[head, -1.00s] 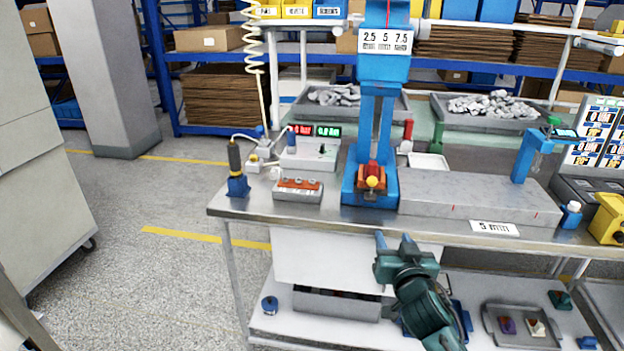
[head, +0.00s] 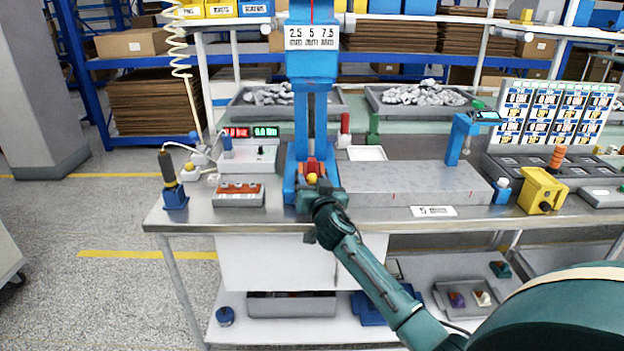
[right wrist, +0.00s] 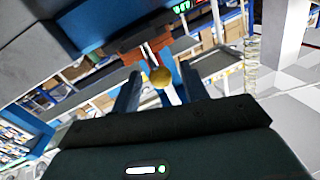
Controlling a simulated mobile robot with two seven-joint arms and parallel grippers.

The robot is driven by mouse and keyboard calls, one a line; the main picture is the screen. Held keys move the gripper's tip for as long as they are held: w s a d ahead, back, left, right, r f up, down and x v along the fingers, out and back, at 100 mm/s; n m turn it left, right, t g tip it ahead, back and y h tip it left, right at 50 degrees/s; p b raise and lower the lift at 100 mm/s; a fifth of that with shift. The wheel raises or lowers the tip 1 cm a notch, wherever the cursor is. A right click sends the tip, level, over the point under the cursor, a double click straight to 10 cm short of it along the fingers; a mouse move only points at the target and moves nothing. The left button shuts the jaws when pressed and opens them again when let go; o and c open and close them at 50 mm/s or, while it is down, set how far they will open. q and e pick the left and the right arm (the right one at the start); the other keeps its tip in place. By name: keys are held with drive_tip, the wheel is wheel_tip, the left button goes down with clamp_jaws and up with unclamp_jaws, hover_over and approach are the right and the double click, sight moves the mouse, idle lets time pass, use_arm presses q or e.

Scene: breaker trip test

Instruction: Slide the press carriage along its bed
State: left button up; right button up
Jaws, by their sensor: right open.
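The blue press (head: 311,115) stands at the left of the grey bed block (head: 410,183) on the bench. At the press's foot sits an orange-red part (head: 316,167) with a yellow ball knob (head: 312,178) facing me; I cannot tell if this is the carriage. My right gripper (head: 318,190) is at the bench's front edge, just in front of the knob. In the right wrist view the yellow knob (right wrist: 161,77) shows between the two spread fingers of the right gripper (right wrist: 160,85). Whether they touch it I cannot tell. My left gripper is out of view.
A blue gauge stand (head: 462,138) and a yellow block (head: 541,191) are to the right. A shelf (head: 400,325) lies below.

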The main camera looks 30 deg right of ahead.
drive_tip(key=shift+x, duration=0.8)
clamp_jaws()
